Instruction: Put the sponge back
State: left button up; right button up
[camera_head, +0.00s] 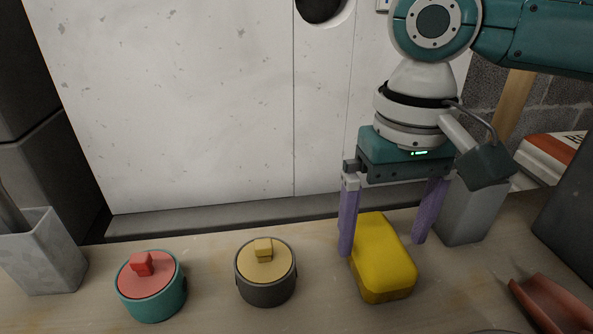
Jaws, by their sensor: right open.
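A yellow sponge (381,252) lies on the wooden worktop, right of centre. My right gripper (383,242) points down over it, with its two purple fingers spread wide. One finger is at the sponge's left side and the other stands to its right with a gap. The gripper is open and I see no grip on the sponge. My left gripper is out of view.
A teal pot with a red lid (151,285) and a dark pot with a yellow lid (265,271) stand left of the sponge. A grey container (470,212) is behind right. A grey holder (40,252) stands far left. A reddish curved piece (548,303) lies front right.

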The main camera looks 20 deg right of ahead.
aim_at(381, 246)
notch_tip(381, 246, up, 11)
jog(key=p, duration=0.4)
jog(key=shift+f+p, duration=0.2)
jog(key=shift+p, duration=0.1)
jog(key=s+a+r+n+t+y+p, duration=0.1)
jog(key=s+a+r+n+y+p, duration=0.25)
jog(key=r+p, duration=0.6)
jog(key=s+a+r+n+t+p, duration=0.2)
jog(key=s+a+r+p, duration=0.35)
jog(key=p, duration=0.75)
jog(key=s+d+r+h+p, duration=0.2)
jog(key=s+d+r+p, duration=0.1)
jog(key=r+p, duration=0.35)
jog(key=s+d+r+h+p, duration=0.1)
jog(key=s+d+r+p, duration=0.25)
jog(key=r+p, duration=0.3)
notch_tip(381, 246, up, 36)
jog(key=p, duration=3.6)
jog(key=shift+w+a+f+m+t, duration=0.2)
jog(key=shift+a+f+m+t, duration=0.1)
jog(key=shift+m, duration=0.15)
